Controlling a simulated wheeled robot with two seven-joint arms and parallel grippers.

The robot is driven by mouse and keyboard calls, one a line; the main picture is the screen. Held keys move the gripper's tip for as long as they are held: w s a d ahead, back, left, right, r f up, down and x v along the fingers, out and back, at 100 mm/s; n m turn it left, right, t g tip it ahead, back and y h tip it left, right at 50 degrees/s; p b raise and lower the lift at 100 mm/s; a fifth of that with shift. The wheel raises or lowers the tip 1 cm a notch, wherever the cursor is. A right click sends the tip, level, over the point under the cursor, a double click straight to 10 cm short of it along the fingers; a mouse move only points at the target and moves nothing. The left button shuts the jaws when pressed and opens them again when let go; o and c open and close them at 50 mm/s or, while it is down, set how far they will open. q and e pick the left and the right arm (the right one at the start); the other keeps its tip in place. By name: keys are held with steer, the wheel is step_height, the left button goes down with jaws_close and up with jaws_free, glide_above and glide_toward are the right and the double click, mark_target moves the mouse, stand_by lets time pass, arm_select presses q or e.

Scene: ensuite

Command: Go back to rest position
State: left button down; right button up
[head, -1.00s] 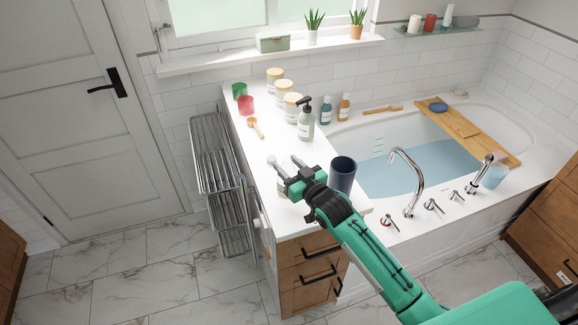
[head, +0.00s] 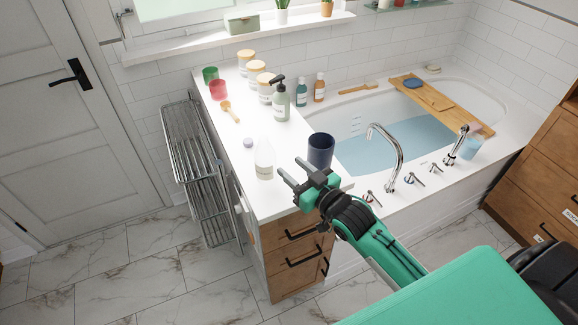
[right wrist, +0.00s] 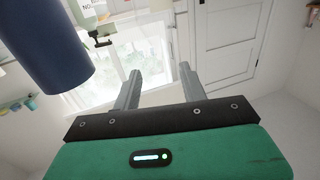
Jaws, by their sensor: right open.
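My right gripper (head: 291,172) is open and empty above the front part of the white counter (head: 290,133). In the right wrist view its two grey fingers (right wrist: 158,88) stand apart with nothing between them. A dark blue cup (head: 320,150) stands upright on the counter just behind and right of the gripper, and looms at the upper left of the right wrist view (right wrist: 45,50). A clear white bottle (head: 264,160) stands left of the fingers, apart from them, with a small purple-topped item (head: 248,144) beside it. My left gripper is not in view.
The bathtub (head: 400,140) with chrome taps (head: 388,155) is right. A wire rack (head: 195,160) flanks the counter's left.

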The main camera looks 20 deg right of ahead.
stand_by(0.5)
steer(key=s+f+g+h, duration=0.2)
steer(key=s+f+g, duration=0.3)
steer(key=s, duration=0.4)
steer(key=s+f+m+g+h, duration=0.1)
steer(key=s+f+g, duration=0.3)
steer(key=s, duration=0.5)
steer(key=s+f+g+h, duration=0.2)
steer(key=s+f+g, duration=0.3)
steer(key=s, duration=0.4)
step_height(320, 180, down, 31)
steer(key=g, duration=0.1)
steer(key=s+d+f+g, duration=0.1)
steer(key=s+d+f, duration=0.2)
steer(key=s+f, duration=1.6)
steer(key=shift+s+d+f, duration=0.15)
steer(key=shift+s+f, duration=0.15)
